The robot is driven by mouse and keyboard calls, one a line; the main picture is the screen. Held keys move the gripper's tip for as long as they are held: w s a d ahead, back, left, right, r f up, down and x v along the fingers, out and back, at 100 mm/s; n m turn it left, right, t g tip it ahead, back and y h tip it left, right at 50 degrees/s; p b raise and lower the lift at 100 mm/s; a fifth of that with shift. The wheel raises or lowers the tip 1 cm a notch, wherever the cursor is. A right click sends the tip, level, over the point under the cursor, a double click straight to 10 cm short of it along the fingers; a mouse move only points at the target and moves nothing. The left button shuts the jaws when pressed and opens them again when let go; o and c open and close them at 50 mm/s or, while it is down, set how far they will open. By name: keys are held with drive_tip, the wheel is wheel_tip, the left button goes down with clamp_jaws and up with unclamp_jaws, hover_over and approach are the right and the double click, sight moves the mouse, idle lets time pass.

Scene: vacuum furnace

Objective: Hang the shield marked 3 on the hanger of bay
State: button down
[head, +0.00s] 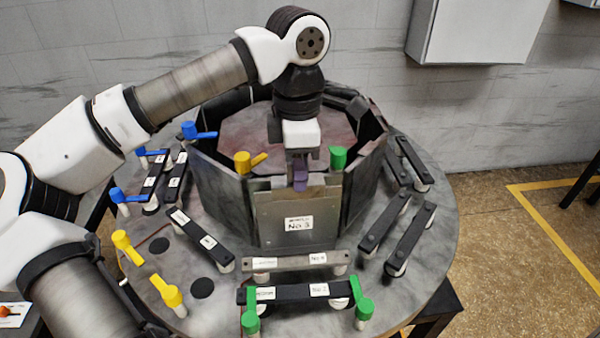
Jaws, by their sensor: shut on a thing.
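The shield marked No 3 (298,208) is a flat grey metal plate with a white label, upright in the near front face of the ring of shields. My gripper (300,184) is above the plate's top edge, pointing down. It is shut on a small purple part at the middle of that edge, which seems to be the shield's grip. A yellow lever (246,162) stands at the top left of the plate and a green lever (338,158) at the top right. The hanger behind the plate is hidden, so I cannot tell whether the shield is seated on it.
The round grey table (420,270) holds several dark bars around the ring. A grey bar (300,262) and a black bar with green levers (300,293) lie in front of the shield. Yellow levers (165,290) stand front left, blue levers (198,131) at left.

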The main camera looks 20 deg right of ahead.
drive_tip(key=shift+w+d+r+p, duration=0.1)
drive_tip(key=shift+w+d+p, duration=0.2)
drive_tip(key=shift+w, duration=0.65)
drive_tip(key=shift+w+d+f+p, duration=0.1)
drive_tip(key=shift+w+d+p, duration=0.15)
drive_tip(key=shift+w, duration=0.7)
drive_tip(key=shift+w+d+r+p, duration=0.1)
drive_tip(key=shift+w+d+p, duration=0.2)
drive_tip(key=shift+w, duration=0.65)
drive_tip(key=shift+f+b, duration=1.35)
drive_tip(key=shift+f, duration=0.45)
drive_tip(key=c, duration=1)
unclamp_jaws()
